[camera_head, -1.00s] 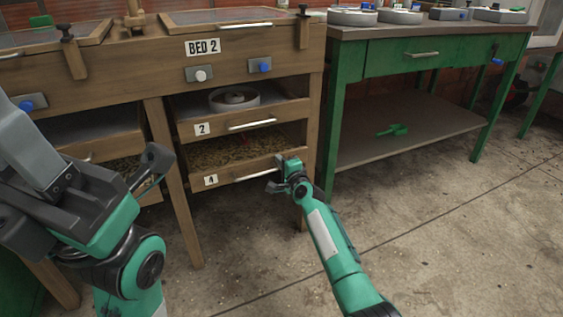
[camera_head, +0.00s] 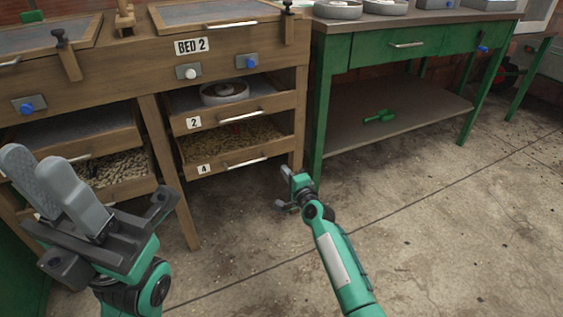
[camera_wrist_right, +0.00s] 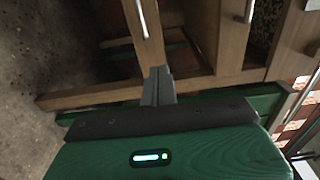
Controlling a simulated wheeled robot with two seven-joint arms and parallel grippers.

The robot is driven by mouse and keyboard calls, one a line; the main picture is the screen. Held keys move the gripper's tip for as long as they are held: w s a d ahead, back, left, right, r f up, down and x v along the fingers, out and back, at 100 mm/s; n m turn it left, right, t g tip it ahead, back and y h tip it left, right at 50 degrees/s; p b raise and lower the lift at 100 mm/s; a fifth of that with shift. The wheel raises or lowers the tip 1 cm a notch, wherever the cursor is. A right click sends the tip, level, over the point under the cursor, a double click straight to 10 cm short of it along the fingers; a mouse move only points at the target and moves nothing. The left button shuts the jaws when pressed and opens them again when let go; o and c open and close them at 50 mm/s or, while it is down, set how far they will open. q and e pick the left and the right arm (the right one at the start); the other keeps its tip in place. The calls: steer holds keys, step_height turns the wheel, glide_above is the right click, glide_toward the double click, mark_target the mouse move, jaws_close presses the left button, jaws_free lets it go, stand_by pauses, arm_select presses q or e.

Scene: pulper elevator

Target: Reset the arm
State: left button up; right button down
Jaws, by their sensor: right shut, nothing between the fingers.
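My left gripper (camera_head: 42,170) is at the lower left of the head view, pointing up and left. Its two grey fingers lie side by side with nothing visible between them. My right gripper (camera_head: 284,187) is near the middle of the head view, to the right of and apart from the drawer 4 handle (camera_head: 246,162). Its fingers are pressed together and empty in the right wrist view (camera_wrist_right: 158,84), where wooden posts and drawer fronts lie beyond them.
The wooden BED 2 bench (camera_head: 125,75) has partly open drawers, including drawer 2 (camera_head: 210,120) with a round dish (camera_head: 225,91). A green table (camera_head: 365,52) stands right, a green scoop (camera_head: 378,116) on its lower shelf. The concrete floor (camera_head: 420,230) in front is clear.

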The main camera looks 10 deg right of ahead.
steer(key=shift+s+d, duration=0.15)
steer(key=shift+s, duration=0.35)
